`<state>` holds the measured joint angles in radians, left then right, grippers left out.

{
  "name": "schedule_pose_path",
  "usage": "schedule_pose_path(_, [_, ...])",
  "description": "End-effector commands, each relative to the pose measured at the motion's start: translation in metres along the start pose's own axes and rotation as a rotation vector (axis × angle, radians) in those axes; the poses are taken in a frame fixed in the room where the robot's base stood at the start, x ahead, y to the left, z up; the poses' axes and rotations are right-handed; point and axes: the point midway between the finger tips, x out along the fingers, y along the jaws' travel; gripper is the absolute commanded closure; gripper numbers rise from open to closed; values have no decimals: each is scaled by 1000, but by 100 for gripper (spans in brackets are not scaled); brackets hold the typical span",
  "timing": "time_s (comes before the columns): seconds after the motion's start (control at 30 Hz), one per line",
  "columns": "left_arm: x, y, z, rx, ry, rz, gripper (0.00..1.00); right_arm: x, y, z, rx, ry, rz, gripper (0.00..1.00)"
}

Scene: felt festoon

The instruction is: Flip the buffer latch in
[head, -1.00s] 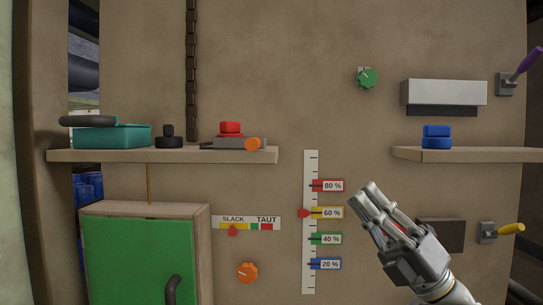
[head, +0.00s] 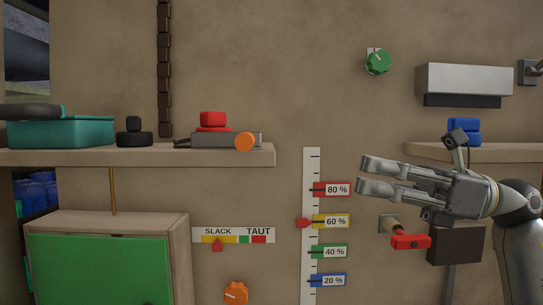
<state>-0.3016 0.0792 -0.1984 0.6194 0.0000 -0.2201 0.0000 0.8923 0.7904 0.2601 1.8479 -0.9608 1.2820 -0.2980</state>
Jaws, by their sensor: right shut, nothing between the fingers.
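No part is labelled as the buffer latch, so I cannot tell for sure which one it is. A lever with a red handle (head: 410,241) sits on a small wall plate right of the percent scale, its handle pointing right. My right gripper (head: 362,178) is above and slightly left of this lever, apart from it in the picture. Its fingers point left, near the 80 % tag, and it is shut and empty. My left gripper is out of view.
A scale (head: 311,260) has a red pointer (head: 303,223) near 60 %. A SLACK/TAUT gauge (head: 233,235) and an orange knob (head: 236,293) are to its left. The left shelf (head: 200,156) juts out; a dark box (head: 455,245) is partly behind my right arm.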

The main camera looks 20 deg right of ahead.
Motion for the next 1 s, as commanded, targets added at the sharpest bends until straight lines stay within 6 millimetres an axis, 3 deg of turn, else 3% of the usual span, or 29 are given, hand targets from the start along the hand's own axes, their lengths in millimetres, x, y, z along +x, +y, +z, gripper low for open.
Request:
schedule_pose_path(0.1, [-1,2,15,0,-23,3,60,1,0,0,2,-1,1,100])
schedule_pose_path(0.27, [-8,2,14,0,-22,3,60,13,0,2,2,0,3,100])
schedule_pose_path(0.57, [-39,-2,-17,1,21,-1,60,73,1,6,3,-3,6,100])
schedule_pose_path(0.8, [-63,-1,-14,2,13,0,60,118,1,5,5,-3,5,100])
schedule_pose_path(1.0, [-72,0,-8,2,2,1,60,137,0,2,4,-2,2,100])
